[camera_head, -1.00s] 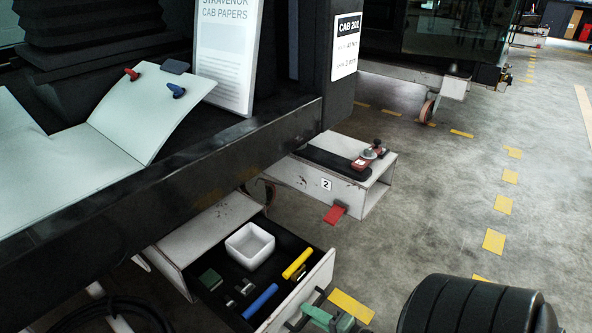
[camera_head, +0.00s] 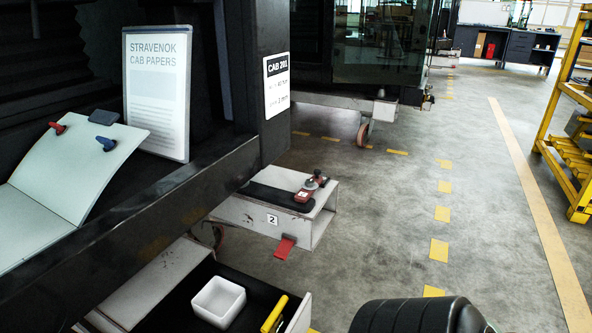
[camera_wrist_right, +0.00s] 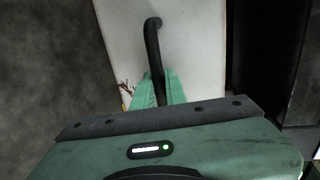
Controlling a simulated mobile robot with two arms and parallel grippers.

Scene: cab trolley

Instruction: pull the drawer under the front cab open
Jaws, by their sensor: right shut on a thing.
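The drawer (camera_head: 299,317) under the front cab (camera_head: 190,190) stands open at the bottom of the head view, its near part cut off. A white square bin (camera_head: 218,302) and a yellow cylinder (camera_head: 274,314) lie in it. In the right wrist view, my right gripper (camera_wrist_right: 158,90) has its green fingers shut on the black bar handle (camera_wrist_right: 152,45) of the pale drawer front (camera_wrist_right: 190,50). My left gripper is in neither current view.
A pale trolley end marked 2 (camera_head: 250,217), with a red tool (camera_head: 305,195) on top and a red pedal (camera_head: 284,247), stands beyond the drawer. A yellow rack (camera_head: 575,130) stands at right. The floor between is clear.

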